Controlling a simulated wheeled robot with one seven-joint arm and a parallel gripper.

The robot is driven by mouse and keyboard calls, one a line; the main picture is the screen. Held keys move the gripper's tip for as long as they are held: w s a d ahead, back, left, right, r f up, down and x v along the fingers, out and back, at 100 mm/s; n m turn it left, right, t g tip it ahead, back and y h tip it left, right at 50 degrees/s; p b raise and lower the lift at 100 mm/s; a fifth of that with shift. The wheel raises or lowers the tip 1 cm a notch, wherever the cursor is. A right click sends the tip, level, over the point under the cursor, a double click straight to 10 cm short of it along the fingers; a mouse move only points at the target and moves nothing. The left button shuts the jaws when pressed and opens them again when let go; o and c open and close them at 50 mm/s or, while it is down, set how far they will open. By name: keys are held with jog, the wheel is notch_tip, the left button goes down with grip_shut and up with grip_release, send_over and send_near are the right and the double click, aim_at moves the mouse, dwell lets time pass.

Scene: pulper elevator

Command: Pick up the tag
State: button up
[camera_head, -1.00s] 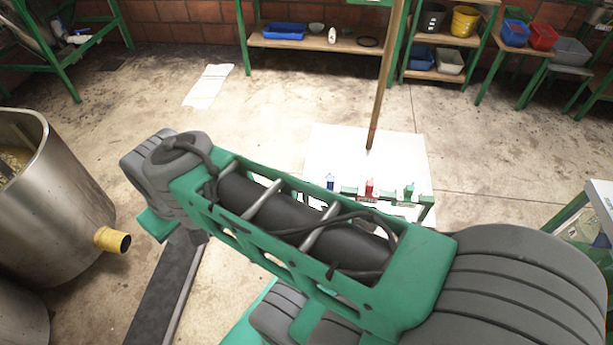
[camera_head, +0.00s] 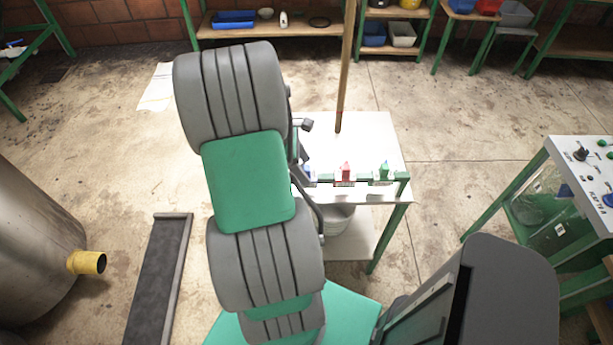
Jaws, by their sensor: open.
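A white-topped table (camera_head: 370,140) with green legs stands just right of my raised arm. A low green rail (camera_head: 401,178) runs along its near edge. A small red item (camera_head: 346,170) and a small green item (camera_head: 384,170) stand at the rail. A small blue item (camera_head: 308,171) there is partly hidden by my arm. These may be tags, but they are too small to tell for sure. My arm links fill the middle of the view and hide the left part of the table. My gripper's fingers cannot be made out.
A wooden pole (camera_head: 345,65) rises at the table. A white bucket (camera_head: 337,218) is on its lower shelf. A steel vat (camera_head: 35,255) with a yellow spout (camera_head: 87,262) stands left. A control panel (camera_head: 590,165) is at right. Shelves line the back. Floor between is mostly clear.

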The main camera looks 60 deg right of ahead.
aim_at(311, 174)
jog(key=x, duration=0.4)
jog(key=shift+s+d+f+p, duration=0.15)
jog(key=shift+s+d+p, duration=0.05)
jog(key=shift+s+p, duration=0.1)
grip_shut()
dwell(0.3)
notch_tip(311, 174, up, 18)
dwell(0.6)
